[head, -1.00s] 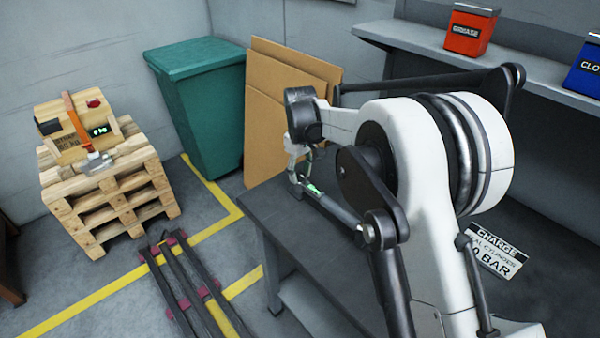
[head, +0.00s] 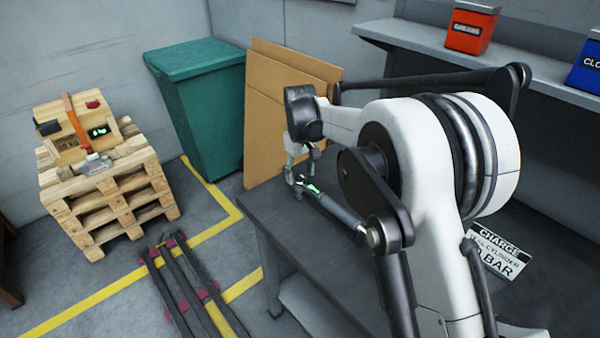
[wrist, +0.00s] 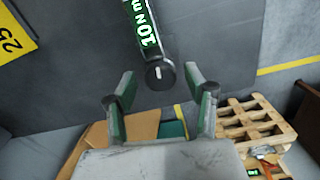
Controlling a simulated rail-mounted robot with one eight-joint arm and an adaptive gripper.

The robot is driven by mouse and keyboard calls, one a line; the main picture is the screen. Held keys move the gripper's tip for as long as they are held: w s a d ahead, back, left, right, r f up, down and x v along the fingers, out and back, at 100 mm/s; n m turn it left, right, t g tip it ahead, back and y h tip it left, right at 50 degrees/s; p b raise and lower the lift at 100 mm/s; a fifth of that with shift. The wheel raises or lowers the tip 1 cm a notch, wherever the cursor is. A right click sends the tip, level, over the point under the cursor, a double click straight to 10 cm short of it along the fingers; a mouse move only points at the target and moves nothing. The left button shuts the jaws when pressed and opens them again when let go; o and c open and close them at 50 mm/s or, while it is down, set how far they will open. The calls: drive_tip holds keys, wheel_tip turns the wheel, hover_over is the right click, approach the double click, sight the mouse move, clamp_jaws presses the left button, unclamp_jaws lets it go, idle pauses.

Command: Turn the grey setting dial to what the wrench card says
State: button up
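The torque wrench lies on the dark bench; in the wrist view (wrist: 141,22) its green display reads "10 N m", and it shows partly in the head view (head: 335,208). The setting dial (wrist: 160,74), a dark grey round cap with a white mark, is at its near end. My gripper (wrist: 159,80) is open, with the dial between the fingertips in the picture and a gap on each side. I cannot tell the depth between them. In the head view my gripper (head: 300,178) is small near the bench's left edge. A yellow card (wrist: 12,38) shows "25", cut off at the frame edge.
A white "CHARGE" card (head: 497,252), partly covered by my arm, lies on the bench (head: 275,225). Cardboard sheets (head: 262,125) and a green bin (head: 205,115) stand behind. A pallet stack (head: 110,190) with a crate is at left. A shelf (head: 420,50) holds tins.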

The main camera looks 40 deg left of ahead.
sight(300, 174)
wheel_tip(300, 174, up, 12)
idle(0.6)
